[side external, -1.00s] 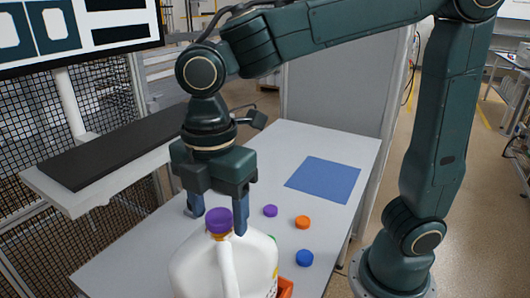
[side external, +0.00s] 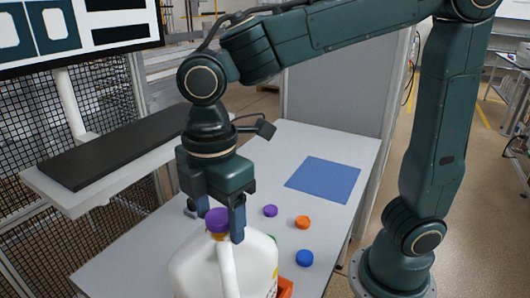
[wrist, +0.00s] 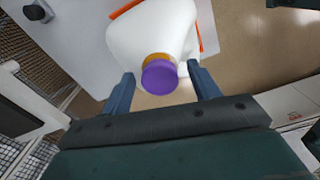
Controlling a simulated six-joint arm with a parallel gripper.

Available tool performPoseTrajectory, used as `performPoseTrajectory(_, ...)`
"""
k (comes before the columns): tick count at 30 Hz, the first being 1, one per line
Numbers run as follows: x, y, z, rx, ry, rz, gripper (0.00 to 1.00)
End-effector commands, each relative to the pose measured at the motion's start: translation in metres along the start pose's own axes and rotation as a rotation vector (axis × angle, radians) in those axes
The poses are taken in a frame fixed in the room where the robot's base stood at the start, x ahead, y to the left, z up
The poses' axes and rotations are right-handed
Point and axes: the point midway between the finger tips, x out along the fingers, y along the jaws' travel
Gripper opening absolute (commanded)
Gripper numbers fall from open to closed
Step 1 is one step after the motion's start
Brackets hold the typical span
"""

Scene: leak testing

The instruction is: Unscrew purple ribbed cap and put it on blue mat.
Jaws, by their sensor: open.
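The purple ribbed cap (side external: 218,221) sits on the neck of a white jug (side external: 205,268), above an orange ring. It also shows in the wrist view (wrist: 160,76), between my two blue fingers. My gripper (side external: 220,222) is open around the cap, with a gap on each side in the wrist view (wrist: 162,88). The jug stands upright at the near end of the table. The blue mat (side external: 323,180) lies flat and bare toward the far right of the table.
Loose caps lie on the table between jug and mat: a purple one (side external: 270,211), an orange one (side external: 302,222) and a blue one (side external: 304,257). An orange holder (side external: 286,288) shows beside the jug. A dark-topped shelf (side external: 120,150) runs along the left.

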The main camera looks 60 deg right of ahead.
Motion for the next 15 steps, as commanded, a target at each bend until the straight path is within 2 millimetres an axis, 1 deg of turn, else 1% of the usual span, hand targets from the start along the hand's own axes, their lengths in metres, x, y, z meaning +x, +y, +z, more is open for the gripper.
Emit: performPoseTrajectory(15, 0.0000, 0.0000, 0.0000, 0.404, 0.000, 0.000, 0.61)
